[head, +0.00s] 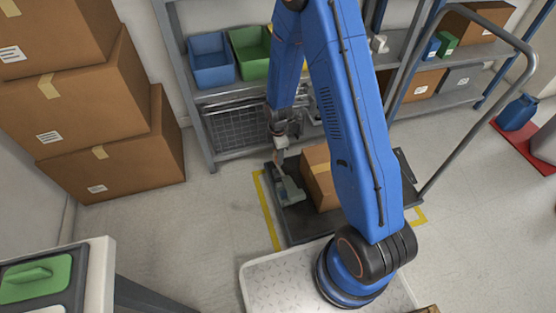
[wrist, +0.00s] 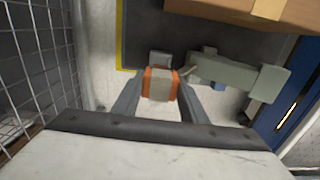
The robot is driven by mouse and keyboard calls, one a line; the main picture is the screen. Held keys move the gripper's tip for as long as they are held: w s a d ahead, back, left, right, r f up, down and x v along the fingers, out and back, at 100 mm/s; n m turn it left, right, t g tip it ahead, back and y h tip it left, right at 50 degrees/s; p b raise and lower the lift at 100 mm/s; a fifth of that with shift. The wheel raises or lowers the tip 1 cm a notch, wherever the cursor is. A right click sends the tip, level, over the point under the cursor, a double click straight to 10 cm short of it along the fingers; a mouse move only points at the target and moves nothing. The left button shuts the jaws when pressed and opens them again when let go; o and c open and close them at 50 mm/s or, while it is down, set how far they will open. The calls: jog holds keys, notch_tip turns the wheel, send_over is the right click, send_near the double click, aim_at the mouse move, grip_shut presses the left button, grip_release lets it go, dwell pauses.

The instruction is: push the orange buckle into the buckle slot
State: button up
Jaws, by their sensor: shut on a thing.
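In the wrist view my gripper (wrist: 160,86) is shut on the orange buckle (wrist: 147,83), with one dark finger on each side. A pale beige-grey band covers the buckle's middle. A grey-green fixture (wrist: 235,76) lies to the right of the buckle. I cannot make out the buckle slot clearly. In the head view my gripper (head: 281,150) points down above the grey-green fixture (head: 289,188), and the buckle is too small to make out clearly.
The fixture rests on a dark platform cart (head: 298,226) beside a cardboard box (head: 318,175). A metal shelf with a wire basket (head: 238,128) stands close behind my gripper. The cart's curved handle (head: 480,120) rises at the right. Stacked boxes (head: 115,150) stand left.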

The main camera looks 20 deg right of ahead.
notch_tip(320, 180, up, 16)
dwell(1.1)
